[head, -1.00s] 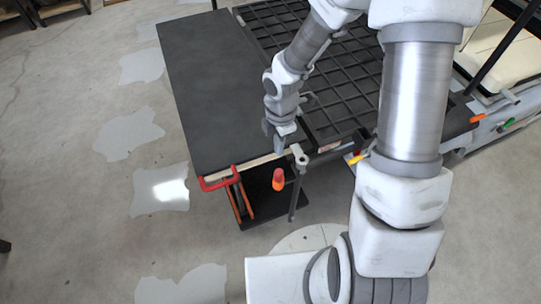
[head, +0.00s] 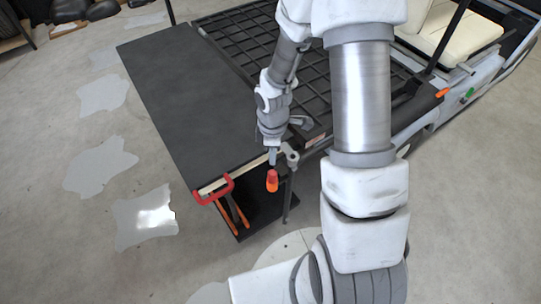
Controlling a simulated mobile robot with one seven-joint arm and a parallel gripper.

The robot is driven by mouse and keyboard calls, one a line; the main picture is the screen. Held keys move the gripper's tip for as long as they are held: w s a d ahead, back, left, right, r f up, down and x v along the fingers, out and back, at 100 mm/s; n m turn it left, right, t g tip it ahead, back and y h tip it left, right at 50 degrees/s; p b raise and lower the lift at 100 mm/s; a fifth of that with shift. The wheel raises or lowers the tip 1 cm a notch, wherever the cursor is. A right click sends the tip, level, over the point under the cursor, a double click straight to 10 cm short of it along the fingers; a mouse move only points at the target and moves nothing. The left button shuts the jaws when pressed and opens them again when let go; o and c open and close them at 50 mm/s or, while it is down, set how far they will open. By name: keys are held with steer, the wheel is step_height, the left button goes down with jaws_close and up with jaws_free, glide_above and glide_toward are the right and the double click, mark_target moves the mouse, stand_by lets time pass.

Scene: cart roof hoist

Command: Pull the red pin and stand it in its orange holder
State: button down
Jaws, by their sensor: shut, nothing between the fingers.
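A small red piece (head: 271,175), which looks like the red pin, shows in the head view just beyond the front edge of the dark panel. An orange piece (head: 271,187), which looks like its holder, is directly below it, and the two appear in line and upright. I cannot tell how deep the pin sits. My gripper (head: 272,157) points down and is shut and empty. Its tip appears just above the red piece in the picture; I cannot tell whether they touch.
A red clamp-like handle (head: 214,190) is at the panel's front corner. A grey post with a lever head (head: 291,158) stands close to the right of the pin. The dark panel (head: 190,100) and black grid (head: 235,40) lie behind.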

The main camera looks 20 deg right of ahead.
steer(key=shift+f+b, duration=2.05)
steer(key=shift+f, duration=0.6)
steer(key=shift+f, duration=0.3)
steer(key=shift+r, duration=0.1)
step_height(320, 180, up, 3)
steer(key=shift+r+p, duration=0.1)
steer(key=shift+p, duration=1.15)
step_height(320, 180, up, 17)
steer(key=p, duration=0.5)
steer(key=b, duration=0.3)
glide_above(272, 173)
step_height(272, 173, down, 14)
steer(key=shift+r, duration=0.1)
step_height(272, 173, down, 6)
steer(key=b, duration=0.6)
